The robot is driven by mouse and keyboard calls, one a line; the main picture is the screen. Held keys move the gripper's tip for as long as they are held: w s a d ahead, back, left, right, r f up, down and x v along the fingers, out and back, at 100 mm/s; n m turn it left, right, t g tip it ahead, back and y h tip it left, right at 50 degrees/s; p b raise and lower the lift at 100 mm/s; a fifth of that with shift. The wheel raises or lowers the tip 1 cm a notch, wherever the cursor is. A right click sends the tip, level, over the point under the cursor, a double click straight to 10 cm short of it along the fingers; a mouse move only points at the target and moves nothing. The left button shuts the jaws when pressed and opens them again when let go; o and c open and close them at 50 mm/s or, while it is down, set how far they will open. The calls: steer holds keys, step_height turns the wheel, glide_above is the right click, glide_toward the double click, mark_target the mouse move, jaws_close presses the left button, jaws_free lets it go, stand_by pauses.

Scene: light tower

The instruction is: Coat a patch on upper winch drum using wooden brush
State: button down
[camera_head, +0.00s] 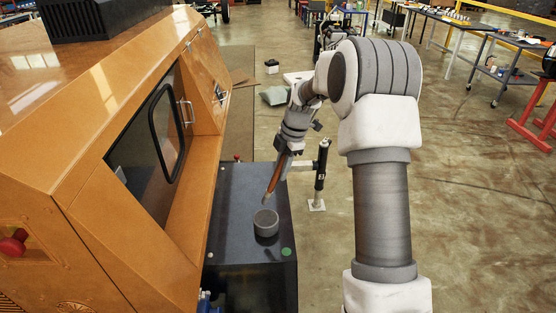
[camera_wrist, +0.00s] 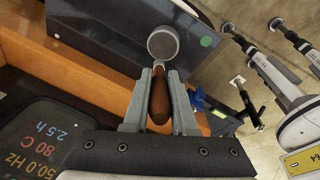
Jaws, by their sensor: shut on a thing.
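My gripper (camera_head: 284,153) is shut on the brown wooden brush (camera_head: 276,175), which points down at a slant. In the wrist view the brush's brown handle (camera_wrist: 160,98) lies between the two grey fingers of my gripper (camera_wrist: 158,74). The brush's lower end is close to a small grey round pot (camera_head: 266,222). I cannot tell whether they touch. The pot also shows in the wrist view (camera_wrist: 163,42), just beyond the brush's end. I cannot make out the upper winch drum in either view.
The pot stands on a dark box-like top (camera_head: 235,210) with a green dot at its corner. A large orange machine housing (camera_head: 90,130) with a dark window rises at the left. A black post (camera_head: 321,165) stands right of the box. Workbenches (camera_head: 470,25) line the far right.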

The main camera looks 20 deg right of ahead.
steer(key=shift+w+f, duration=0.1)
steer(key=shift+w, duration=0.15)
steer(key=shift+s+d+b+x, duration=0.15)
steer(key=shift+b+x, duration=0.45)
steer(key=shift+x, duration=0.35)
steer(key=shift+s+d+b+x, duration=0.1)
steer(key=shift+d+b+x, duration=0.1)
steer(key=shift+b+x, duration=0.6)
steer(key=shift+s+d+b+x, duration=0.15)
steer(key=shift+b+x, duration=0.25)
steer(key=shift+x, duration=0.7)
steer(key=shift+b+x, duration=0.55)
steer(key=shift+x, duration=0.25)
steer(key=shift+s+d, duration=0.1)
steer(key=shift+d, duration=0.1)
steer(key=shift+w+a+p+v, duration=0.1)
steer(key=shift+a+p+v, duration=0.1)
steer(key=shift+p+v, duration=0.75)
steer(key=shift+w+a+p+v, duration=0.2)
steer(key=shift+p+v, duration=0.2)
steer(key=shift+v, duration=0.95)
steer(key=shift+w+a+p+v, duration=0.1)
steer(key=shift+a+p+v, duration=0.1)
steer(key=shift+p+v, duration=0.75)
steer(key=shift+r, duration=0.35)
